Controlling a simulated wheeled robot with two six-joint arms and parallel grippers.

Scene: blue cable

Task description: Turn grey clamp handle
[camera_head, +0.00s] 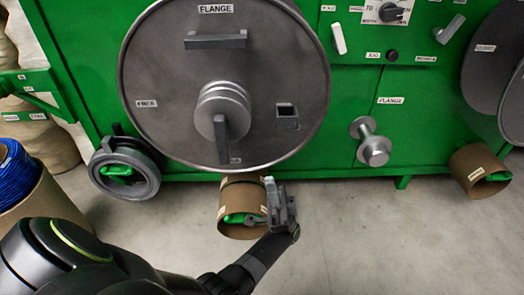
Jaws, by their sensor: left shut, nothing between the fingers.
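A large round grey flange (285,65) stands upright on the green machine. A grey handle (221,138) hangs straight down from the stepped hub (222,106) at its centre. A smaller grey lever (450,28) sits tilted on the panel at the upper right. I cannot tell from the labels which one is the clamp handle. My left gripper (274,190) is shut and empty, just below the flange's lower edge, to the lower right of the hub handle and apart from it. My right gripper is not in view.
A cardboard spool (231,216) with green inside is on the floor behind my left gripper. A grey wheel (125,168), blue cable in a drum (14,172) and a tan roll stand at left. A grey knob (374,150) juts out at right. Floor at lower right is clear.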

